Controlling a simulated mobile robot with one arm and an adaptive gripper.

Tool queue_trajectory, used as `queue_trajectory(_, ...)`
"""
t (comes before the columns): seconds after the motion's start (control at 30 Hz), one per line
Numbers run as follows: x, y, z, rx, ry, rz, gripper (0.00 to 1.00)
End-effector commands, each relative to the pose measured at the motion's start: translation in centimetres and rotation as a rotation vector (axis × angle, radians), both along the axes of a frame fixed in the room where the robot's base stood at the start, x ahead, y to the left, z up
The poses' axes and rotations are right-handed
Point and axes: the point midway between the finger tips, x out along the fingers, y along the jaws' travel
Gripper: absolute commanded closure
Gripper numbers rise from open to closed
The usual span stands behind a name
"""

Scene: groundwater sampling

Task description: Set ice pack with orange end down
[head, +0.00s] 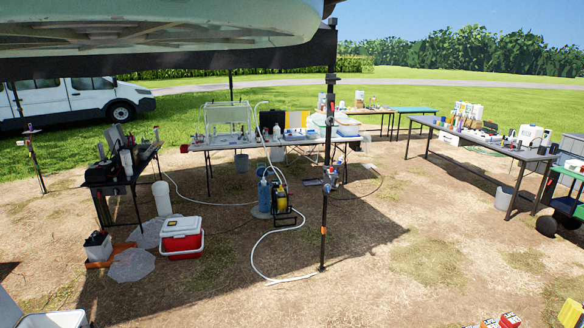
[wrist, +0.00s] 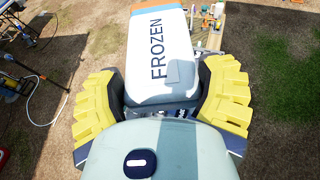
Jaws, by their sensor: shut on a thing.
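The ice pack (wrist: 158,55) is white with the dark word FROZEN along it and an orange band (wrist: 160,5) at its far end. It shows in the wrist view, top middle, reaching away from my gripper. My gripper (wrist: 160,100) has yellow ribbed fingers on both sides of the pack's near end and is shut on it. The pack is held above the ground, with blurred things beneath it. In the head view I do not make out the pack or my gripper's fingers.
In the head view, a long table (head: 222,146) with equipment stands in the middle, behind a canopy pole (head: 327,210). A red and white cooler (head: 182,240) stands on the ground at left. Another table (head: 470,139) is at right. A white hose (head: 254,262) crosses the dirt.

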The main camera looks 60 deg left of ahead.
Motion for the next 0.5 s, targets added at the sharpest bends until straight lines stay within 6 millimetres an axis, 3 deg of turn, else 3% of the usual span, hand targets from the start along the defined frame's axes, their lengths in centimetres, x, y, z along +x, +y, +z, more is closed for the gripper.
queue_trajectory(0.03,0.0,0.0,2.6,0.001,-0.003,-0.001,0.70)
queue_trajectory(0.2,0.0,0.0,5.3,0.001,-0.003,-0.001,0.70)
queue_trajectory(0.5,0.0,0.0,6.5,0.001,-0.002,-0.001,0.70)
